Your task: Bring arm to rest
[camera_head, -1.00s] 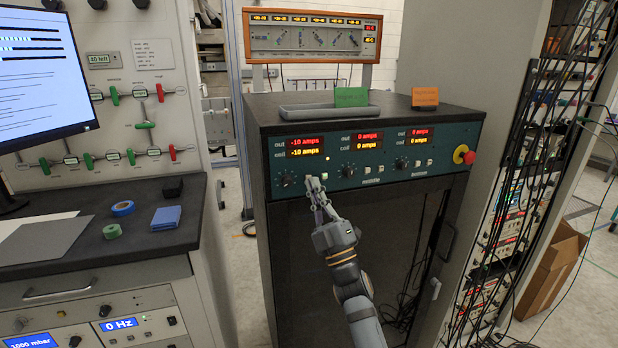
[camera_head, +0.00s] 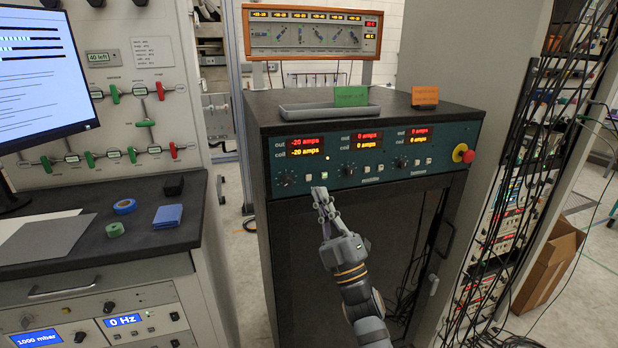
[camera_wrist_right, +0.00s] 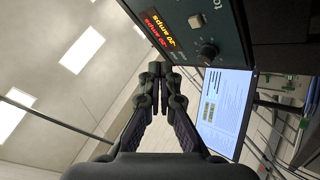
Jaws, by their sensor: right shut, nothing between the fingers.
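My right gripper (camera_head: 319,192) is shut and empty. It is in front of the lower left part of the teal magnet power supply panel (camera_head: 372,172), just below its row of knobs and buttons, and looks apart from it. The left display (camera_head: 305,147) reads -20 amps for both out and coil. The middle and right displays read 0 amps. In the right wrist view the closed fingers (camera_wrist_right: 160,70) point past the panel (camera_wrist_right: 200,35), with a black knob (camera_wrist_right: 208,52) and a light button beside them. My left gripper is not in view.
A red emergency button on yellow (camera_head: 463,153) sits at the panel's right end. A grey tray (camera_head: 330,109) and green and orange cards stand on the cabinet. A bench (camera_head: 60,245) with tape rolls is at left. Loose cables hang from the rack at right. Floor shows between bench and cabinet.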

